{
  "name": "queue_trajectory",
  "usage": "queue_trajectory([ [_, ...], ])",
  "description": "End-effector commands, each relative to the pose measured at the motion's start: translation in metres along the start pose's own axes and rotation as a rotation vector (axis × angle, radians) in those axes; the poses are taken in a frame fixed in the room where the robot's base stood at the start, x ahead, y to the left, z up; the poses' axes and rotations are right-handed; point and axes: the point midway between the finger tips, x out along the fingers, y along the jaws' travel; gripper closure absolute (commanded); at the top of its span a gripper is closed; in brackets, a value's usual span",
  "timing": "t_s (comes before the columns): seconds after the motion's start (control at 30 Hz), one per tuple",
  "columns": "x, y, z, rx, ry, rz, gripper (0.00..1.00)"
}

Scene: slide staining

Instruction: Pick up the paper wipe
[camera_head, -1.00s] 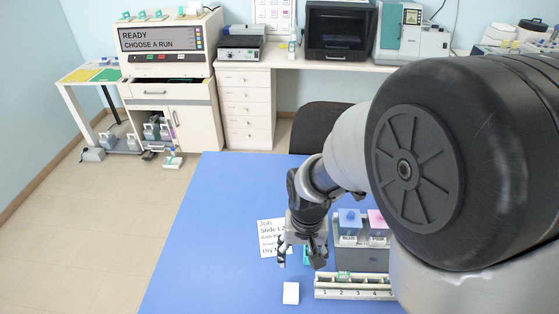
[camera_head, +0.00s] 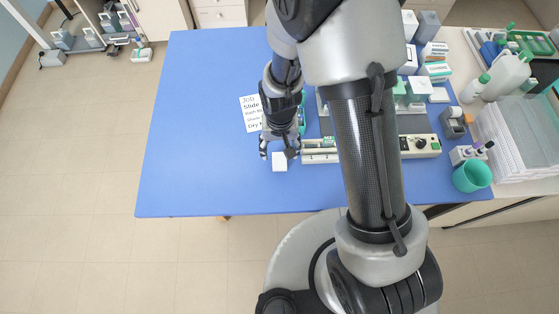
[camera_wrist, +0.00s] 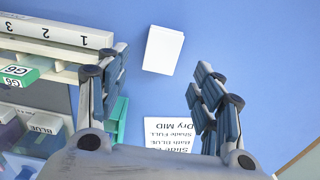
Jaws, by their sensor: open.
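The paper wipe looks like a small white square pad (camera_head: 279,162) lying on the blue table near its front edge. It also shows in the wrist view (camera_wrist: 163,50), flat on the table, ahead of and between my fingers. My gripper (camera_head: 279,151) is above the table just behind the pad in the head view. In the wrist view my gripper (camera_wrist: 162,85) has its two fingers spread wide with nothing between them. The pad is apart from both fingers.
A numbered slide rack (camera_wrist: 55,33) stands close beside the left finger in the wrist view, with a green-labelled slide (camera_wrist: 18,74). A printed job card (camera_head: 250,112) lies behind my gripper. The blue table (camera_head: 200,120) is clear to the left. A teal cup (camera_head: 472,176) stands far right.

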Motion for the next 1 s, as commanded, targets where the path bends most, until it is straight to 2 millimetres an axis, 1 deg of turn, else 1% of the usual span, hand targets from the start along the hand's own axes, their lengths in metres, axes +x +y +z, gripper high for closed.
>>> queue_trajectory([
  [0.2, 0.032, -0.001, 0.009, -0.001, -0.004, 0.001, 0.39],
  [0.3, 0.044, -0.001, 0.008, 0.0, -0.002, 0.001, 0.39],
  [0.4, 0.05, -0.001, 0.008, 0.0, -0.002, 0.001, 0.39],
  [0.63, 0.05, -0.001, 0.007, 0.0, 0.0, 0.0, 0.39],
  [1.0, 0.05, -0.001, 0.008, 0.0, -0.001, 0.0, 0.64],
])
